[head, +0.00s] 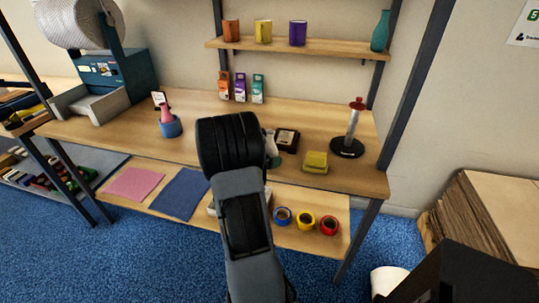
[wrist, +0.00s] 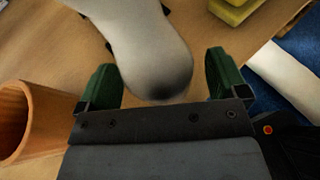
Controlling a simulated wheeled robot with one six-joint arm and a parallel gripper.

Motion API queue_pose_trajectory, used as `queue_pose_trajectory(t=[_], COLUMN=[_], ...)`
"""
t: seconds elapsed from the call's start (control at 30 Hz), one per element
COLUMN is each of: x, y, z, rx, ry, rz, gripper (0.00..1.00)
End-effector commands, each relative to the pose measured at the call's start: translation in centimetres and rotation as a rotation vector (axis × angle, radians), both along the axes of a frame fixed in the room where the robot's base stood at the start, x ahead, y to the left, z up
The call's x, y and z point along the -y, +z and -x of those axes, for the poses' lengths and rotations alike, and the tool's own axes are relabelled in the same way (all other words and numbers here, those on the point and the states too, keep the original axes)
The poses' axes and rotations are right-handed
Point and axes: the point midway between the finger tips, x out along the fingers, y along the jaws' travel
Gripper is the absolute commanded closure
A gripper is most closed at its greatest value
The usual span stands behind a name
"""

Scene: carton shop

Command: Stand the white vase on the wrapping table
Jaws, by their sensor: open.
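A smooth white rounded body, which looks like the white vase (wrist: 150,45), reaches from the top of the wrist view to between my fingers. Its near end is round and shaded dark. I cannot tell whether it stands or lies. My gripper (wrist: 163,75) is open, with one green finger on each side of it and gaps showing. In the head view my gripper (head: 272,150) is over the wrapping table (head: 110,135), mostly hidden behind my arm.
An orange cup (wrist: 28,120) stands close to the left finger. The table's front left is clear.

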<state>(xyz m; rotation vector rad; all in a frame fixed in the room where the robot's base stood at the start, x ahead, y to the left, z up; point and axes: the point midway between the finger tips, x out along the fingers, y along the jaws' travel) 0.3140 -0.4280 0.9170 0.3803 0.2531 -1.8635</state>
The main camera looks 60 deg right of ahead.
Motion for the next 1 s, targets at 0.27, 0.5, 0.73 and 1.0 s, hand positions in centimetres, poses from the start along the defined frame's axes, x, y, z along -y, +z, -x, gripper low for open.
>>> queue_pose_trajectory(t=[0.27,0.5,0.73,1.0], x=[0.72,0.7,0.69,0.71], y=[-0.37,-0.35,-0.34,-0.3], z=[0.23,0.23,0.23,0.23], rx=[0.001,0.001,0.0,0.001], ry=[0.001,0.001,0.0,0.0], rz=[-0.001,-0.001,-0.001,0.0], gripper=[0.08,0.23,0.45,0.7])
